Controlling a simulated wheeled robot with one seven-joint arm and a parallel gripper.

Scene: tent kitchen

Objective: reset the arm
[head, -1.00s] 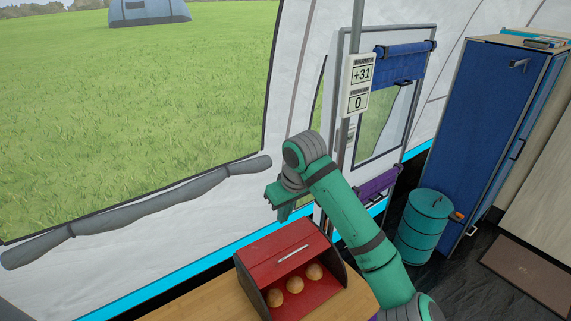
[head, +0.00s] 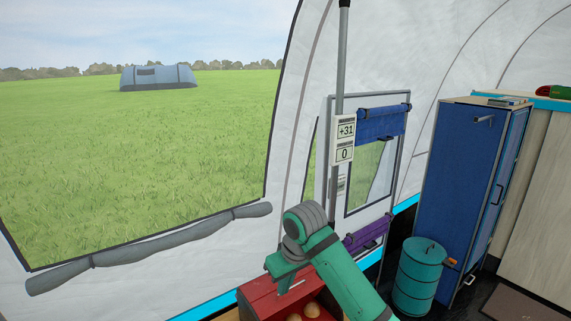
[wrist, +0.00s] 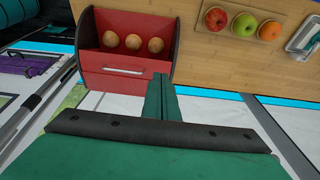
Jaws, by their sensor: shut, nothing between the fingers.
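My green arm rises from the bottom of the head view and bends over at its grey wrist joint. My gripper (head: 284,282) hangs in front of the red bread box in the head view. In the wrist view the two green fingers of my gripper (wrist: 162,98) lie together, shut with nothing between them. The fingertips overlap the lower right corner of the red bread box (wrist: 112,82) in that view; I cannot tell whether they touch it. Several round buns (wrist: 132,41) sit inside the open box.
A wooden counter (wrist: 215,70) bears the box, a fruit tray (wrist: 231,34) with a red apple, a green apple and an orange, and a metal-handled item. In the head view, a teal bin (head: 418,278) and a blue cabinet (head: 462,190) stand right. A pole with a thermometer sign (head: 344,139) rises behind my arm.

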